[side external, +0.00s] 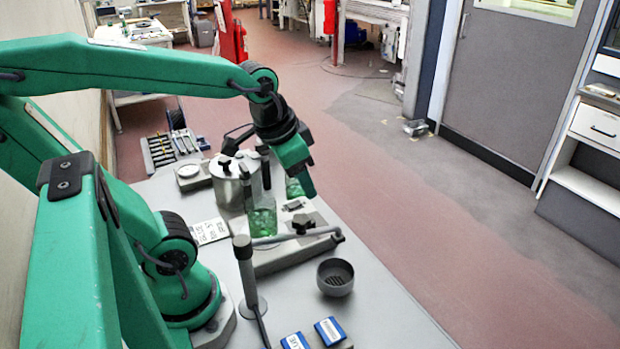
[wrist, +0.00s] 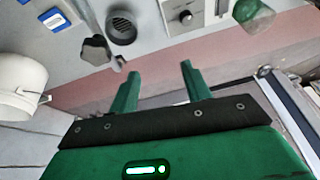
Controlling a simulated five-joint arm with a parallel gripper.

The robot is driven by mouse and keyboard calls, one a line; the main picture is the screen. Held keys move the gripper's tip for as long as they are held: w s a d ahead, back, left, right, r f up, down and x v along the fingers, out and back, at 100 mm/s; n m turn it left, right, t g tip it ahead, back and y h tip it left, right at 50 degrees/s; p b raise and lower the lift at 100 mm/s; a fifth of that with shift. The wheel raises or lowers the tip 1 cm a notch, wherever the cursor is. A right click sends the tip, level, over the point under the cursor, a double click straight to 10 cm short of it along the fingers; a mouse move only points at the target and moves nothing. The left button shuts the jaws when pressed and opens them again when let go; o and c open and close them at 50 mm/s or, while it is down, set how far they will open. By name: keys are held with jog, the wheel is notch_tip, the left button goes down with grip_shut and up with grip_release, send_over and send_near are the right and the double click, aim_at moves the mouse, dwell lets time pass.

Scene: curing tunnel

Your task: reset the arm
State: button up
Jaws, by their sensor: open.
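My gripper (side external: 307,190) hangs from the raised green arm above the bench, at the bench's far right side in the side view. In the wrist view its two green fingers (wrist: 158,80) stand apart with nothing between them. A glass vessel with green contents (side external: 262,221) stands just left of and below the gripper in the side view. It cannot be told from these views how far the fingers are from it.
The bench's front right is clear. Open red floor (side external: 440,215) lies beyond its right edge.

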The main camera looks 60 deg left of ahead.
jog(key=shift+s+d+r+n+t, duration=0.3)
jog(key=shift+s+d+r, duration=0.2)
jog(key=shift+s, duration=0.25)
jog(key=shift+s+d+r+n+t, duration=0.2)
jog(key=shift+s+d+r+t, duration=0.25)
jog(key=shift+s, duration=0.3)
